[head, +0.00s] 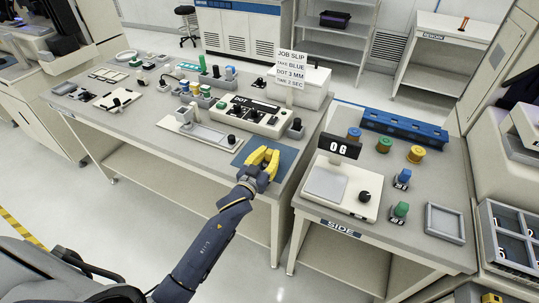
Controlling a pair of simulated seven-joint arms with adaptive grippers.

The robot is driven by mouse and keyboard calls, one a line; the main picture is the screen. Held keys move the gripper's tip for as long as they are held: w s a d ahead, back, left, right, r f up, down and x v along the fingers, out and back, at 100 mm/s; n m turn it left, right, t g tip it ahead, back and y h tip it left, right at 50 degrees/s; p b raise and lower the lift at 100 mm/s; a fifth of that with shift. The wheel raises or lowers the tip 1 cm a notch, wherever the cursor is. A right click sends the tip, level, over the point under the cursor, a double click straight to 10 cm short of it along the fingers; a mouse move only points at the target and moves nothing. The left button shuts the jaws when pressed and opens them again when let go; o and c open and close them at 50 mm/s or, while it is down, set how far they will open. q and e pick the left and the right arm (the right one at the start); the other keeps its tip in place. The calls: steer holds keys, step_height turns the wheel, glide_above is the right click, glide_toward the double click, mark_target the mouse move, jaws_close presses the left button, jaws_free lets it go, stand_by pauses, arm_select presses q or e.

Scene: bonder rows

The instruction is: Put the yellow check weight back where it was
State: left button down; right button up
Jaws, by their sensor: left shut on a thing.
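My left gripper (264,162), with yellow fingers, is low over the blue mat (284,154) at the front right of the long bench. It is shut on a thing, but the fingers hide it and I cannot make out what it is. A yellow cylinder (416,154) stands on the side table at right, near a green cylinder (384,145) and a blue cylinder (353,134). I cannot tell whether it is the yellow check weight. My right gripper is not in view.
A scale with a display (338,147) and bare plate (325,184) stands on the side table. Small blue (402,177) and green (400,210) items, a grey tray (445,223) and a blue rack (404,128) are around it. A gap separates bench and side table.

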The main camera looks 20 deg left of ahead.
arm_select(q)
steer(key=c, duration=1.3)
jaws_free()
steer(key=shift+f, duration=0.1)
steer(key=s, duration=0.3)
steer(key=s+a, duration=0.1)
steer(key=s, duration=0.7)
steer(key=shift+a, duration=0.2)
steer(key=shift+o, duration=1.1)
steer(key=shift+s, duration=0.5)
